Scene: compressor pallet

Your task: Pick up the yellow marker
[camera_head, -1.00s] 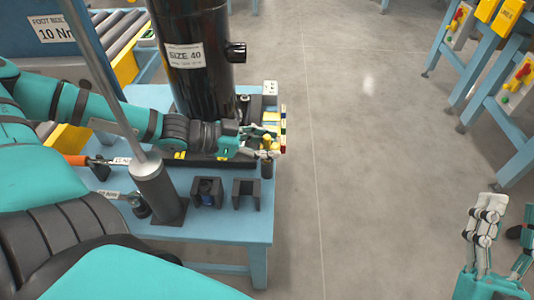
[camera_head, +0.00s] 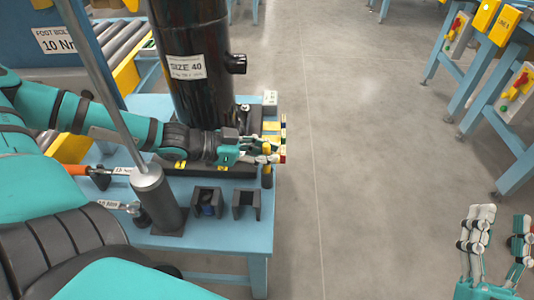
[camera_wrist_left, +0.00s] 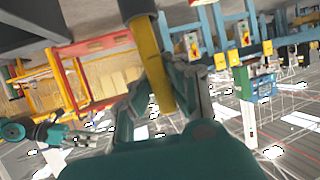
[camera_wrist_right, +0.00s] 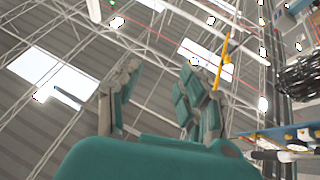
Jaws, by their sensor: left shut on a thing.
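The yellow marker (camera_wrist_left: 152,62) shows in the left wrist view as a thick yellow rod with a dark grey end at the top. It stands between the fingers of my left gripper (camera_wrist_left: 165,95), which is shut on it. In the head view, my left gripper (camera_head: 262,155) is at the right edge of the blue bench, and part of the marker (camera_head: 267,180) shows below the fingers. The fingers hide its middle. My right gripper (camera_head: 497,245) is open and empty at the lower right, over the floor; its spread fingers also show in the right wrist view (camera_wrist_right: 155,95).
The blue bench (camera_head: 220,232) carries a black SIZE 40 cylinder (camera_head: 190,90), two dark holders (camera_head: 246,204), a grey post (camera_head: 158,200) and torque tools at left. Small coloured pieces (camera_head: 283,135) line its right edge. The floor aisle (camera_head: 370,170) is clear; blue stands are at right.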

